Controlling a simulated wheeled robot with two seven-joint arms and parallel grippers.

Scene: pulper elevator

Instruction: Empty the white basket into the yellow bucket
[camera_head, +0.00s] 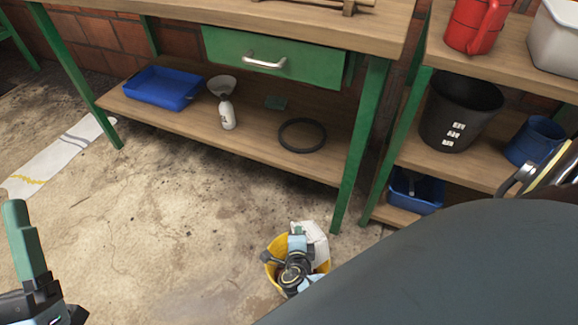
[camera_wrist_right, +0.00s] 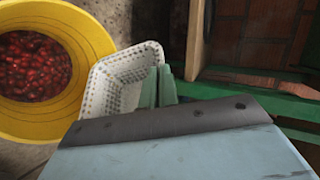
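The yellow bucket (camera_head: 270,272) stands on the floor in front of the bench. In the right wrist view the yellow bucket (camera_wrist_right: 95,35) holds many red cherries. The white basket (camera_head: 318,240) is tilted beside the bucket's rim; in the wrist view the white basket (camera_wrist_right: 118,80) has a perforated wall, and the part of its inside that shows looks empty. My right gripper (camera_wrist_right: 158,85) has its green fingers close together on the basket's edge. In the head view my right gripper (camera_head: 298,243) partly covers the bucket. My left gripper (camera_head: 25,240) is at the lower left, away from both.
A shelf at the right holds a black bucket (camera_head: 460,110). The floor at the left is mostly clear.

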